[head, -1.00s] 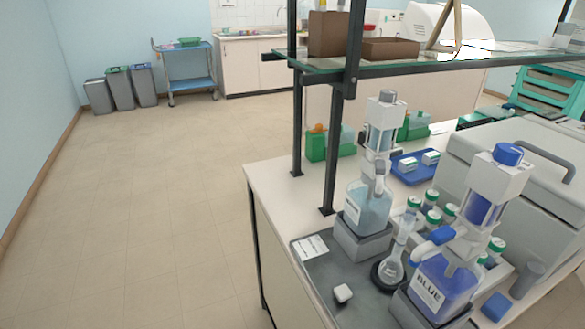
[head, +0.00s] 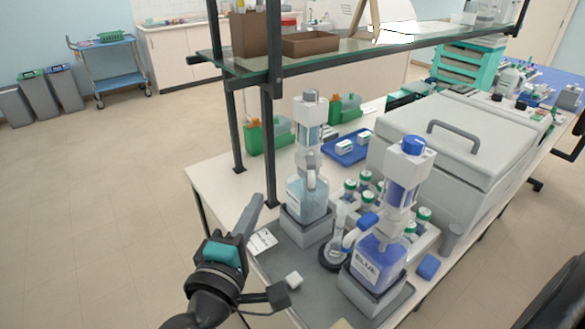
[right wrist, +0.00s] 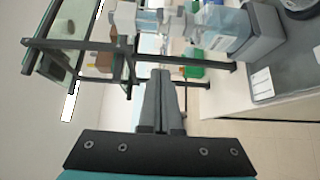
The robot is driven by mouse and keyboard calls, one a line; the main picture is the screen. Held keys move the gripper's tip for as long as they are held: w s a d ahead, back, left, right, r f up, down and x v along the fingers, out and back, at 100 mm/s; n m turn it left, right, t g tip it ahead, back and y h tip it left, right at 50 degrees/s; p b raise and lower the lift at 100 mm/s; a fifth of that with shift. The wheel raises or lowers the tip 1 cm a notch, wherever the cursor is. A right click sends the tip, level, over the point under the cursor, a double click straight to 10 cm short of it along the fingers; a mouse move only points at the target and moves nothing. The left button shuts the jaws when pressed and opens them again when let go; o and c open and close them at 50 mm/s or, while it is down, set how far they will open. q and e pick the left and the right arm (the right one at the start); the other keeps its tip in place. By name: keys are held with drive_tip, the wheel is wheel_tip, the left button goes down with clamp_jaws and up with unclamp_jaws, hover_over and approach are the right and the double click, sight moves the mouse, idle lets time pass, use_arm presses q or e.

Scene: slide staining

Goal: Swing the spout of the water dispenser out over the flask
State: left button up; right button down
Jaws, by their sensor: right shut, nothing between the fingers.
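The water dispenser (head: 306,203) is a bottle of pale blue liquid with a white pump head, standing on a grey block; it also shows sideways in the right wrist view (right wrist: 222,28). Its pale spout (head: 311,179) appears to hang close against the front of the bottle, not over the flask. The flask (head: 333,252) stands on a dark round base between this dispenser and the blue one. My right gripper (head: 257,203) is shut and empty, left of the water dispenser and apart from it. Its closed fingers also show in the wrist view (right wrist: 160,76). My left gripper is out of view.
The blue dispenser (head: 378,262) stands right of the flask, its blue-capped spout turned toward the flask. A shelf post (head: 271,150) rises behind my right gripper.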

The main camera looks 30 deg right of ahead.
sight(311, 167)
drive_tip(key=w+d+p, duration=0.1)
drive_tip(key=w+d, duration=0.3)
drive_tip(key=d, duration=0.6)
drive_tip(key=shift+w+d+r, duration=0.2)
drive_tip(key=shift+w+d, duration=0.1)
drive_tip(key=shift+d, duration=0.1)
drive_tip(key=shift+p, duration=0.3)
drive_tip(key=shift+s+d+p, duration=0.35)
drive_tip(key=shift+s+d, duration=0.1)
drive_tip(key=shift+s, duration=0.05)
drive_tip(key=shift+w, duration=0.15)
